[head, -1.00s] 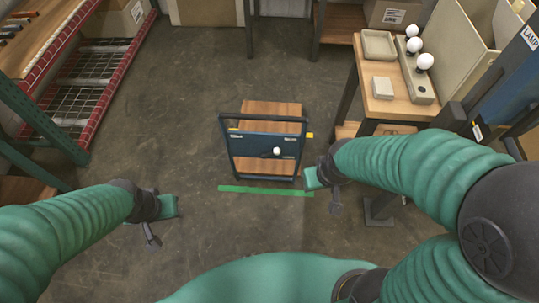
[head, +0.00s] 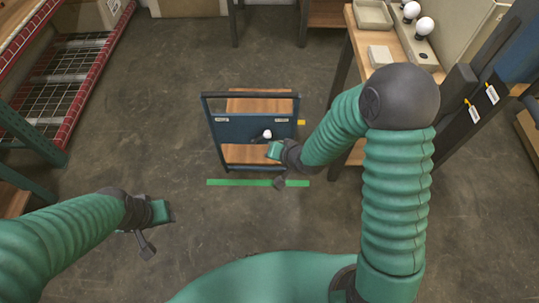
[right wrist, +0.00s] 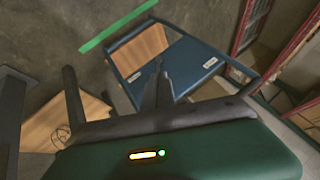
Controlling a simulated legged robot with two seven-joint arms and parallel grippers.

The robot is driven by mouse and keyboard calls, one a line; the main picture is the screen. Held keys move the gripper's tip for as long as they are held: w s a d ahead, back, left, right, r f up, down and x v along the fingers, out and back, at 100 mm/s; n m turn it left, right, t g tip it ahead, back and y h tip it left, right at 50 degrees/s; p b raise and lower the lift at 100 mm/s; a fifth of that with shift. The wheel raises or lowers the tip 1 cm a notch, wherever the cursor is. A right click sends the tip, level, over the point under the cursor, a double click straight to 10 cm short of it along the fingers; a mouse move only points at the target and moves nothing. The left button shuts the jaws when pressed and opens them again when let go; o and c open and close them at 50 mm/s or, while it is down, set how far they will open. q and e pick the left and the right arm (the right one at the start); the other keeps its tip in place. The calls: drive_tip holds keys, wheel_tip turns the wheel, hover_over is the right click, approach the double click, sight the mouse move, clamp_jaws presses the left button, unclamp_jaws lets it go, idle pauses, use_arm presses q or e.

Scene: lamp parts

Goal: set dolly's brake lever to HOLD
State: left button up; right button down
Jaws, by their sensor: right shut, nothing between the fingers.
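The dolly (head: 228,134) has a wooden deck, a dark frame and a blue front panel. Its brake lever has a white knob (head: 267,134) on the right half of that panel. Two small pale labels (head: 221,120) (head: 281,120) sit near the panel's top edge; I cannot read them. My right gripper (head: 272,151) is shut and empty, just below the knob; I cannot tell whether they touch. The right wrist view shows its fingers (right wrist: 162,84) in front of the blue panel (right wrist: 193,66), with the knob not visible. My left gripper (head: 164,211) is away from the dolly at lower left.
A green floor strip (head: 230,182) runs in front of the dolly. A wooden table (head: 393,50) with trays and white bulbs stands at right. A red-edged rack (head: 70,95) stands at left. The floor between rack and dolly is clear.

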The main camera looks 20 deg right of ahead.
drive_tip(key=w+a+f+m+t+y+b, duration=0.25)
drive_tip(key=f+m+b, duration=0.35)
drive_tip(key=f, duration=0.3)
drive_tip(key=w+a+f+m+t+y+b, duration=0.1)
drive_tip(key=w+a+f+m+t+b, duration=0.25)
drive_tip(key=f+m+b, duration=0.35)
use_arm(q)
drive_tip(key=s+b+x, duration=0.2)
drive_tip(key=b+x, duration=0.1)
drive_tip(key=x, duration=0.8)
drive_tip(key=s+f+b+x, duration=0.1)
drive_tip(key=s+b+x, duration=0.2)
drive_tip(key=x, duration=0.8)
drive_tip(key=shift+f+b, duration=0.4)
drive_tip(key=shift+b, duration=0.3)
use_arm(e)
drive_tip(key=s+d+f+m+t+h, duration=0.1)
drive_tip(key=d+f+m+t+h, duration=0.5)
drive_tip(key=m+h, duration=0.4)
drive_tip(key=d+f+m, duration=0.1)
drive_tip(key=d+m, duration=0.1)
drive_tip(key=m, duration=0.4)
drive_tip(key=shift+s+d+f+t, duration=0.15)
drive_tip(key=shift+s+f+t, duration=0.15)
drive_tip(key=shift+t, duration=0.1)
drive_tip(key=shift+w, duration=0.1)
